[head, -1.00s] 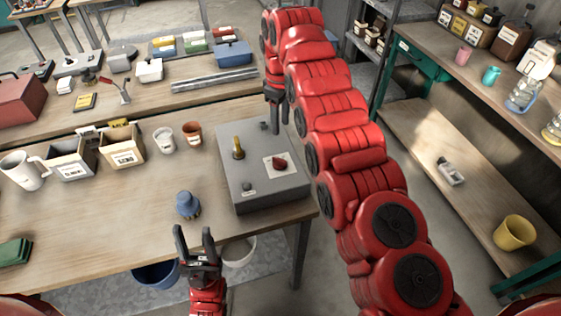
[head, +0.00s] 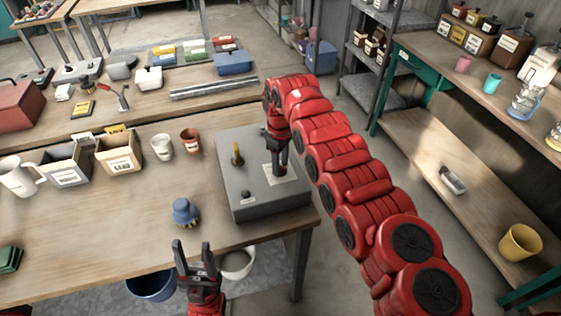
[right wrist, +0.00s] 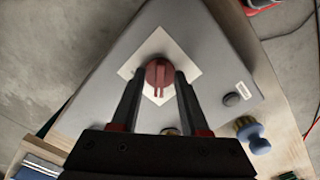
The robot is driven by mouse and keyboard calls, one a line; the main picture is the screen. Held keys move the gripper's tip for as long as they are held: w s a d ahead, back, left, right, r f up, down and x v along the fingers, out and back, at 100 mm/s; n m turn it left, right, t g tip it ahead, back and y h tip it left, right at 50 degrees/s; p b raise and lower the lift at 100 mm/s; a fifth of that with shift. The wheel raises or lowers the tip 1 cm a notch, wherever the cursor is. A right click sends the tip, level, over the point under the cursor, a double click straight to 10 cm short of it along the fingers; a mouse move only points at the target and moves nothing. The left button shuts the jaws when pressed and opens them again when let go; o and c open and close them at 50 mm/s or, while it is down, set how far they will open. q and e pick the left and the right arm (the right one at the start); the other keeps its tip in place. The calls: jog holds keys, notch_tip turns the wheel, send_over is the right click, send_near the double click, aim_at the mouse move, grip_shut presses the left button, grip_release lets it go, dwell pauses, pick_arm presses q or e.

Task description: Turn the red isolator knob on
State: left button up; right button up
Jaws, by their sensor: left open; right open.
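The red isolator knob (right wrist: 159,74) sits on a pale square plate (right wrist: 186,52) on top of the grey control box (head: 235,190). In the head view my right gripper hides the knob. My right gripper (head: 279,172) points down over the plate. In the right wrist view its open fingers (right wrist: 158,80) stand on either side of the knob; I cannot tell whether they touch it. My left gripper (head: 192,248) is open and empty at the table's front edge, left of the box.
The box also carries a brass-coloured lever (head: 236,156) and a dark button (head: 246,194). A blue knob-like object (head: 185,212) stands left of the box. Cups (head: 162,147) and small bins (head: 120,154) stand behind it. Bare tabletop lies to the left.

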jog(key=shift+c, duration=0.3)
grip_shut()
jog(key=shift+f+m+b, duration=0.2)
jog(key=shift+m+b, duration=0.8)
jog(key=shift+b, duration=0.25)
jog(key=m+b, duration=0.4)
jog(key=shift+a, duration=0.1)
jog(key=m+b, duration=0.3)
jog(key=m, duration=0.2)
jog(key=shift+a+r, duration=0.1)
jog(key=shift+r, duration=0.05)
jog(key=shift+r+m+b, duration=0.1)
jog(key=shift+m+b, duration=0.35)
jog(key=shift+m, duration=1.95)
